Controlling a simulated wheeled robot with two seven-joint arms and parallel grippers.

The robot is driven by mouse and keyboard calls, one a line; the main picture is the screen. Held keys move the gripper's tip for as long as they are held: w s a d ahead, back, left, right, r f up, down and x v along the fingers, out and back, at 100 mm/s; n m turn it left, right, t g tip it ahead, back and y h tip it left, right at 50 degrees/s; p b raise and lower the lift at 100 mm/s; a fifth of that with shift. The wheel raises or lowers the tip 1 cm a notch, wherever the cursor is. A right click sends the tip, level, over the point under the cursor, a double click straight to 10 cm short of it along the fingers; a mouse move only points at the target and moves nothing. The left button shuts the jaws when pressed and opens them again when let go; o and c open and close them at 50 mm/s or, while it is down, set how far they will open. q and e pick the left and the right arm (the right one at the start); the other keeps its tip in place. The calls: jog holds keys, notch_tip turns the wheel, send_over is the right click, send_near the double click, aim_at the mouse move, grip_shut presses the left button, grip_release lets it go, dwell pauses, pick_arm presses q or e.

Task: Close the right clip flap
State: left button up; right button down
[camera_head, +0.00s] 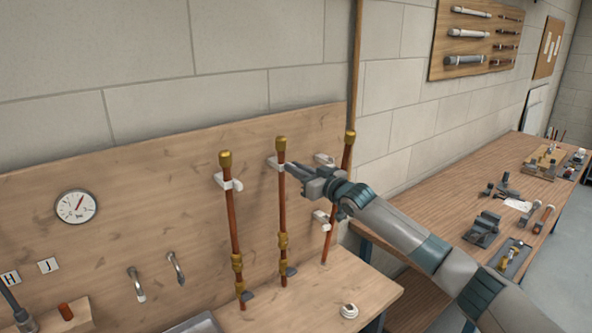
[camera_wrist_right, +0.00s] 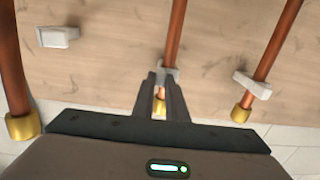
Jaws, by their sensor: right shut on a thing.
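Copper pipes stand along the wooden backboard, with white clips on the board beside them. The middle pipe (camera_head: 282,205) has a white clip (camera_head: 273,162) near its top. My right gripper (camera_head: 291,169) reaches in from the right to this clip, with its fingers close together. In the right wrist view the fingertips (camera_wrist_right: 160,78) meet the middle clip (camera_wrist_right: 173,73), seen upside down, and seem shut on its flap. The fingers hide part of the clip. The right pipe (camera_head: 345,160) leans, with a white clip (camera_head: 324,159) at its upper part and another (camera_head: 321,217) lower. My left gripper is out of view.
The left pipe (camera_head: 233,225) stands in its white clip (camera_head: 231,184), close to the middle one. A gauge (camera_head: 76,206) and two metal handles (camera_head: 175,268) are on the board. A round white part (camera_head: 348,311) lies on the bench. A workbench (camera_head: 440,205) with tools runs along the right.

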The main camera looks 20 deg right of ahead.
jog(key=c, duration=1.8)
grip_release()
jog(key=shift+o, duration=0.2)
jog(key=shift+s, duration=0.1)
jog(key=b+v, duration=0.8)
jog(key=v, duration=0.9)
jog(key=shift+d, duration=0.1)
